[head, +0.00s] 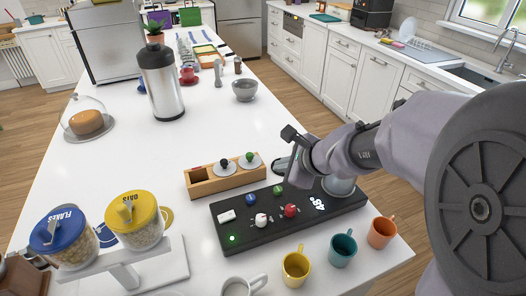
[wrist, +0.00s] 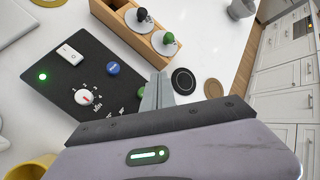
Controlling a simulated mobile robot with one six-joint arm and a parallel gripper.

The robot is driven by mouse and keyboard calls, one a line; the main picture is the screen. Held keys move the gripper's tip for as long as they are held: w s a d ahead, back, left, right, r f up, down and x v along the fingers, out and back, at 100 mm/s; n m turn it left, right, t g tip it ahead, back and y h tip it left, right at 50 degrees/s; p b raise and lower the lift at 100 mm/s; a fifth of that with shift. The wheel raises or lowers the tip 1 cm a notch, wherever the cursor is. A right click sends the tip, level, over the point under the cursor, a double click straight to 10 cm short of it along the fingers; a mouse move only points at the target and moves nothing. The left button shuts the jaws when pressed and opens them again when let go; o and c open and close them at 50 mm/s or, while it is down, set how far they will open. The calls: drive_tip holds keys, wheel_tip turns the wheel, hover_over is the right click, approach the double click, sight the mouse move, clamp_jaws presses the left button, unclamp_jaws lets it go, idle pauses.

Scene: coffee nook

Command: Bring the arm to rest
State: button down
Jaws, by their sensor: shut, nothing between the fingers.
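My gripper (head: 291,181) is shut and empty, with its fingers pointing down above the back part of a black control panel (head: 240,240). In the wrist view its closed fingers (wrist: 157,88) show beside the panel (wrist: 58,28) and the wooden holder. My arm reaches in from the right side of the head view. The panel carries a lit green light (head: 232,238), a white switch (head: 227,215), a blue button (head: 251,197), a green button (head: 278,190), a white dial (head: 262,219) and a red knob (head: 290,210).
A wooden holder (head: 207,187) with two knobbed pieces stands behind the panel. Yellow (head: 296,268), teal (head: 342,250) and orange (head: 381,233) mugs stand in front. Two lidded jars (head: 64,236) are at left. A steel flask (head: 163,85) and grey bowl (head: 245,91) stand farther back.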

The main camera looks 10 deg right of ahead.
drive_tip(key=s+a+r+n+g, duration=0.1)
drive_tip(key=s+a+r+n, duration=0.25)
drive_tip(key=s+n, duration=0.35)
drive_tip(key=s+a+r+n+g, duration=0.15)
drive_tip(key=s+a+n, duration=0.35)
drive_tip(key=s, duration=0.5)
drive_tip(key=s+d+n+h, duration=0.1)
drive_tip(key=s+d+n, duration=0.3)
drive_tip(key=s+n, duration=0.2)
drive_tip(key=shift+s+f+h, duration=0.2)
drive_tip(key=shift+s+h, duration=0.1)
drive_tip(key=shift+s, duration=0.45)
